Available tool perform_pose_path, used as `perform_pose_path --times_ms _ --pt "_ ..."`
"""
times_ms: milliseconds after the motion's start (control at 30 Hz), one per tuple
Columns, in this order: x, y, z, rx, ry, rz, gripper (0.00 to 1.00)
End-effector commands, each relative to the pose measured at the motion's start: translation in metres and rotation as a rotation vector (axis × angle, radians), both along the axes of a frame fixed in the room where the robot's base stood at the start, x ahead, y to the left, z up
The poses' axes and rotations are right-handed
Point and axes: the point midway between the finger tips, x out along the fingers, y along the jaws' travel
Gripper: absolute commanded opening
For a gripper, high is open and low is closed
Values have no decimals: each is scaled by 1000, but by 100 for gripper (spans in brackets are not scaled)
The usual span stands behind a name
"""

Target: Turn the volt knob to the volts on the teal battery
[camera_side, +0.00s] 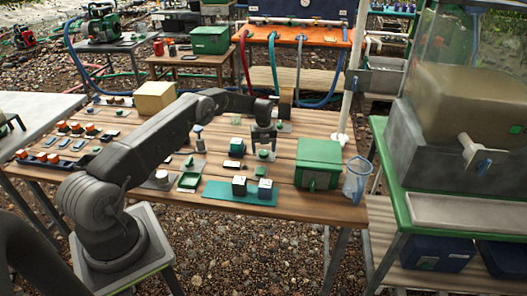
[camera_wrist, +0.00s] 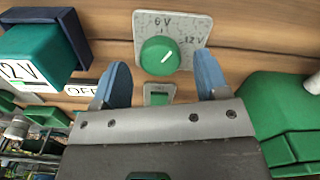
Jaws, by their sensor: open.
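The green volt knob (camera_wrist: 159,55) sits on a pale plate (camera_wrist: 190,25) marked 6 V and 12 V. Its white pointer mark (camera_wrist: 167,56) is on the right part of its face, apart from both labels. A teal block (camera_wrist: 35,55) with a white 12 V label stands left of the knob, beside a dark blue part; it looks like the teal battery. My gripper (camera_wrist: 153,85) is open and empty, its blue fingers spread wide, just short of the knob in the wrist view. In the side view my gripper (camera_side: 263,141) hangs above the knob (camera_side: 263,154).
A small plate with a green window (camera_wrist: 158,95) lies between my fingers in the picture. An OFF label (camera_wrist: 82,91) is at left. A green box (camera_side: 318,162) stands right of the knob. Two small blocks (camera_side: 239,187) (camera_side: 265,189) stand on a teal mat (camera_side: 215,190) at the front.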

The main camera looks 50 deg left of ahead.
Motion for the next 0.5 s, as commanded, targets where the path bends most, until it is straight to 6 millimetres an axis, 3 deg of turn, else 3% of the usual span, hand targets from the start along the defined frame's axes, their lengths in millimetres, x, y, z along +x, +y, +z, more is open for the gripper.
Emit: perform_pose_path --times_ms 500 --pt "0 0 48 0 0 0 68"
